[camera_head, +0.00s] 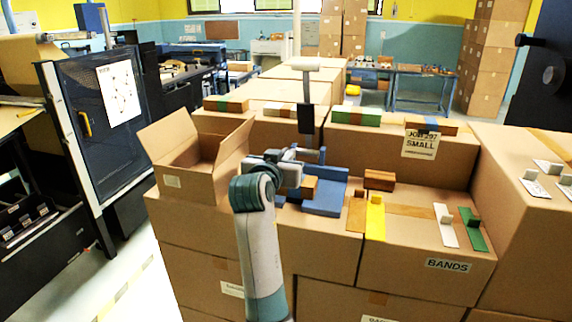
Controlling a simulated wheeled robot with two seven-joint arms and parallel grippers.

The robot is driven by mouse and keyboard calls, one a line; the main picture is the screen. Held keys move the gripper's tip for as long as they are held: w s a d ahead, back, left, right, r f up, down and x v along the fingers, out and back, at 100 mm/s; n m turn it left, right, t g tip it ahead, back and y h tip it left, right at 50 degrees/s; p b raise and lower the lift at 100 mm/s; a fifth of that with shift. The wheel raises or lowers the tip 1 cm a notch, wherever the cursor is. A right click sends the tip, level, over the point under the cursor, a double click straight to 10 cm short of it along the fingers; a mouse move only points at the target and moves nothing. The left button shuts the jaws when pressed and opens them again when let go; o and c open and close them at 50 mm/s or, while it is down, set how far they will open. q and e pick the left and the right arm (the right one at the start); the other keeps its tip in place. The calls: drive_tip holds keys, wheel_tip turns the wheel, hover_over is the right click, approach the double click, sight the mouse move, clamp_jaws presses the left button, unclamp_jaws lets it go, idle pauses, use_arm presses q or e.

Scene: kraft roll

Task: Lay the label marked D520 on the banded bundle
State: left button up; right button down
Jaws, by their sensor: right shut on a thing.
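My right gripper (303,186) is over the left part of a blue stand (327,200) on the middle carton. It is shut on a small tan block, partly hidden by the fingers. Several white label cards with upright grips, such as this label (535,187), lie on the right carton; their print is too small to read, so I cannot tell which is D520. Wrapped bundles lie along the back cartons: one with a blue band (430,126), one green (357,115). I cannot tell which bundle is meant. My left gripper is out of view.
An open empty carton (195,165) stands left of my right arm. Brown (356,212), yellow (375,220), white (446,228) and green (472,232) bands lie on the carton marked BANDS. A brown block (379,180) is right of the blue stand.

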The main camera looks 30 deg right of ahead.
drive_tip(key=shift+w+d+f, duration=0.25)
drive_tip(key=shift+w+f, duration=0.15)
drive_tip(key=shift+w, duration=0.15)
drive_tip(key=shift+f+p, duration=1)
drive_tip(key=shift+f, duration=0.95)
drive_tip(key=shift+f, duration=0.2)
drive_tip(key=c, duration=1.9)
unclamp_jaws()
drive_tip(key=shift+c, duration=0.2)
